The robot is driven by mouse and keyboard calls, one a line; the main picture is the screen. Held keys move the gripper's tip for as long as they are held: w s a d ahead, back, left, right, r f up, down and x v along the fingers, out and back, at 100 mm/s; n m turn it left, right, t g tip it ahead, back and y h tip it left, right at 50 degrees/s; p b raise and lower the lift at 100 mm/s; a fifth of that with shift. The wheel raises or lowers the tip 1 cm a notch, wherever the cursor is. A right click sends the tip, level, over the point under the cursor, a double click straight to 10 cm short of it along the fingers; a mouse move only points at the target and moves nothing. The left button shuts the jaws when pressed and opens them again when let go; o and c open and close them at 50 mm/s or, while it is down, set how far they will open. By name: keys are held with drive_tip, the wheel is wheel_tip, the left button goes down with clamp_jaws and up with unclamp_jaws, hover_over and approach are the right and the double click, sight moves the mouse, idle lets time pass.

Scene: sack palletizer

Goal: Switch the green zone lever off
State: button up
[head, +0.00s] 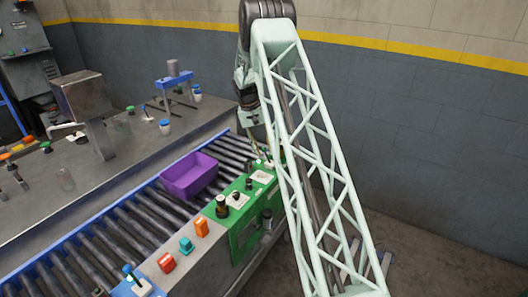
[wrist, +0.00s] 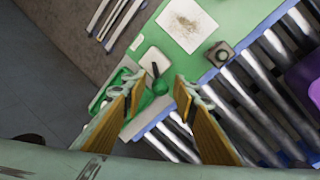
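The green lever (wrist: 160,86) shows in the wrist view as a green ball-like knob beside a short dark stalk, near a pale plate on the green panel (wrist: 206,20). My gripper (wrist: 157,82) is open, with its two yellow-brown fingers apart and the knob showing between their tips. I cannot tell whether the fingers touch it. In the head view my gripper (head: 262,157) points down at the far end of the green panel (head: 245,222), and my arm hides part of that area. The lever's on or off position is not clear.
A purple bin (head: 190,177) sits on the roller conveyor (head: 125,228) left of the panel. A grey wall is behind.

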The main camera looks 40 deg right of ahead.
drive_tip(key=shift+c, duration=0.4)
clamp_jaws()
